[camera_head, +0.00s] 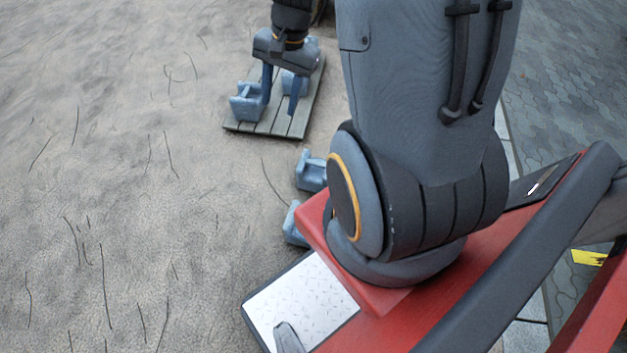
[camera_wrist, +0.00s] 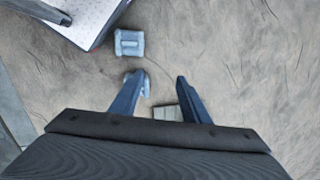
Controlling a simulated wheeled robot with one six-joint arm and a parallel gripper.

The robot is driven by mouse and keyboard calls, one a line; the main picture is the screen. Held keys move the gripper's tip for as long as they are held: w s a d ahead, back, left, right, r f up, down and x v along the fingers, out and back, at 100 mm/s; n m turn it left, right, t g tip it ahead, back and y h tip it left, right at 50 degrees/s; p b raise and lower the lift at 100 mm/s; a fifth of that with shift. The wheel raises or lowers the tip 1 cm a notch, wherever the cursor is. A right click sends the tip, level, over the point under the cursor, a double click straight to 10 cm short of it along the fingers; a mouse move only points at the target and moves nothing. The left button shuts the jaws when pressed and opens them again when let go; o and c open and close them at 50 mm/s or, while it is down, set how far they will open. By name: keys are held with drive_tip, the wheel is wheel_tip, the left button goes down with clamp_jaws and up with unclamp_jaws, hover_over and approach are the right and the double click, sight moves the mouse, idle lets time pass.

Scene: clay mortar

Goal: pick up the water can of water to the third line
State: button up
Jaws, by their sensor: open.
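Several small blue-grey cans with handles are in view. In the head view one can (camera_head: 245,104) stands at the left side of a wooden slatted pallet (camera_head: 290,122), and another (camera_head: 301,82) is on its right side, partly behind a finger. Two more cans, an upper one (camera_head: 311,171) and a lower one (camera_head: 293,226), are on the ground beside my base. My gripper (camera_head: 279,107) is open and points down over the pallet. In the wrist view its fingers (camera_wrist: 160,76) are apart with bare ground between the tips. One can (camera_wrist: 129,42) lies clear ahead. Water and level lines cannot be made out.
Sandy ground (camera_head: 110,180) with scattered dark twigs is open on the left. Grey paving (camera_head: 570,80) lies on the right, with a yellow marking (camera_head: 588,257). My red base and arm hide part of the ground near the lower cans.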

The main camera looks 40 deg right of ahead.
drive_tip(key=w+d+f+m+b, duration=0.25)
drive_tip(key=f+b, duration=0.25)
drive_tip(key=f, duration=0.3)
drive_tip(key=w+d+f+m+t+b, duration=0.1)
drive_tip(key=w+d+f+m+b, duration=0.15)
drive_tip(key=d+f+b, duration=0.4)
drive_tip(key=w+d+f+m+b, duration=0.1)
drive_tip(key=f+m+b, duration=0.3)
drive_tip(key=f, duration=0.6)
drive_tip(key=m+t+b, duration=0.2)
drive_tip(key=m+b, duration=0.6)
drive_tip(key=b, duration=0.6)
approach(316, 162)
drive_tip(key=shift+x, duration=1.2)
drive_tip(key=shift+b+x, duration=2.95)
drive_tip(key=shift+x, duration=0.95)
drive_tip(key=shift+s, duration=0.1)
clamp_jaws()
drive_tip(key=shift+y, duration=0.3)
